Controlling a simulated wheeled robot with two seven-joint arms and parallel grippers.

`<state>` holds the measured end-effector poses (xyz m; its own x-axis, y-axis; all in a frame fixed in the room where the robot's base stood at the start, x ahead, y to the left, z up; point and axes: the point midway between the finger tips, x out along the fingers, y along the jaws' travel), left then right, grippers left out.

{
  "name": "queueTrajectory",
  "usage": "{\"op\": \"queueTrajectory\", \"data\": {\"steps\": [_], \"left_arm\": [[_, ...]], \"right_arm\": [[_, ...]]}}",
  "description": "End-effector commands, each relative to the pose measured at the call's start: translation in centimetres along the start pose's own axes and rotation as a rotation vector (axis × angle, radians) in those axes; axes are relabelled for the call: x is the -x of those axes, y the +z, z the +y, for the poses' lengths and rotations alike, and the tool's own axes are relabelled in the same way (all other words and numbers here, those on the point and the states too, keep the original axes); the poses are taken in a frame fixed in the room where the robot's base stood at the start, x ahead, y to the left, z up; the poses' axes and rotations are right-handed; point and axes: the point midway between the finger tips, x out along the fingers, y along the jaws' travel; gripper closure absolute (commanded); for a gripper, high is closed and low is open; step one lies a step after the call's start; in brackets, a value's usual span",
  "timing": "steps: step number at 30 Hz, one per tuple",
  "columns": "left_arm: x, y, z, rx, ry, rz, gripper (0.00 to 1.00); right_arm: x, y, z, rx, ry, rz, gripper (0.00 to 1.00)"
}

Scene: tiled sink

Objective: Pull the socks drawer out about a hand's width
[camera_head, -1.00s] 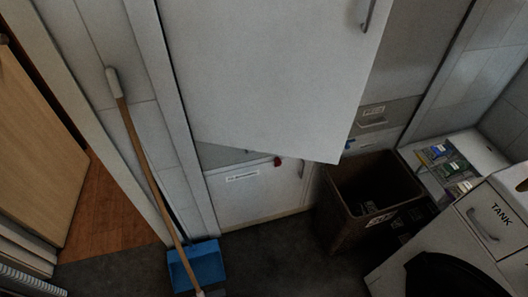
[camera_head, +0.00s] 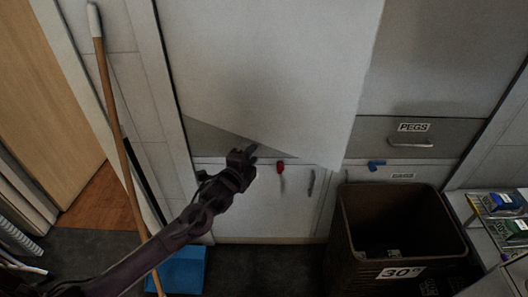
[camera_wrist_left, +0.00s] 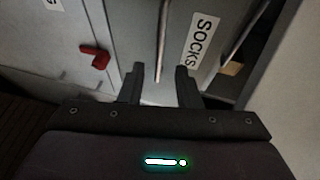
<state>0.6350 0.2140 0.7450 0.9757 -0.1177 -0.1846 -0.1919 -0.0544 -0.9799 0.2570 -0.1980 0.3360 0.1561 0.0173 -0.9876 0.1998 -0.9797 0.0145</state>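The socks drawer (camera_wrist_left: 181,62) shows in the left wrist view as a grey front with a white SOCKS label (camera_wrist_left: 200,38). Its long thin bar handle (camera_wrist_left: 162,40) runs down toward the gap between my left gripper's fingertips (camera_wrist_left: 159,74). The fingers are apart, one on each side of the bar's lower end; contact is not clear. In the head view my left gripper (camera_head: 246,157) reaches to the lower edge of a large white door panel (camera_head: 270,70), which hides most of the grey front (camera_head: 212,138) behind it. My right gripper is not in view.
A red catch (camera_head: 280,167) sits on the white lower cupboard (camera_head: 265,205). The PEGS drawer (camera_head: 446,135) and a brown bin (camera_head: 350,235) are right. A broom (camera_head: 122,150) leans at left above a blue dustpan (camera_head: 183,270).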

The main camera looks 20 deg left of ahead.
Motion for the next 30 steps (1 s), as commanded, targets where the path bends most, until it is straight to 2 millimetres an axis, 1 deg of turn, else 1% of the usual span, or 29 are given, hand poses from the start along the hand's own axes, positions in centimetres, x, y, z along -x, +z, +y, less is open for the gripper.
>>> {"op": "queueTrajectory", "data": {"steps": [1, 3, 9, 12, 15, 22, 23, 29, 30], "left_arm": [[-1.0, 0.0, -0.1, 0.002, -0.002, 0.0, 0.7], [-2.2, 0.0, -0.1, 0.003, -0.003, 0.0, 0.7], [-5.0, 0.0, 0.0, 0.004, -0.001, 0.0, 0.7], [-5.8, 0.0, 0.0, 0.003, -0.001, 0.0, 0.7], [-6.2, 0.0, 0.0, 0.003, 0.001, 0.001, 0.7], [-6.2, 0.0, 0.0, 0.003, 0.001, 0.001, 0.7], [-6.2, 0.0, 0.0, 0.003, 0.001, 0.001, 0.72], [-6.2, 0.0, 0.0, 0.003, 0.001, 0.0, 0.98], [-6.2, 0.0, 0.0, 0.003, 0.002, 0.0, 1.0]], "right_arm": [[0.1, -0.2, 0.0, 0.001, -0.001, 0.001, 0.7], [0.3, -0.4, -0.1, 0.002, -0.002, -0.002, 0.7], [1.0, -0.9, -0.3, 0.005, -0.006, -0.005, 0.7], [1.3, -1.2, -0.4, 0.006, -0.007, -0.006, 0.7], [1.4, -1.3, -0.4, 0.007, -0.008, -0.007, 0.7], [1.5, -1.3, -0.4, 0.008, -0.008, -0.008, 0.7], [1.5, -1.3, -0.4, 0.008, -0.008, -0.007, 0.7], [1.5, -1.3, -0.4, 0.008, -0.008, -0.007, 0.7], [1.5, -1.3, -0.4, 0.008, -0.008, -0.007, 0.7]]}}
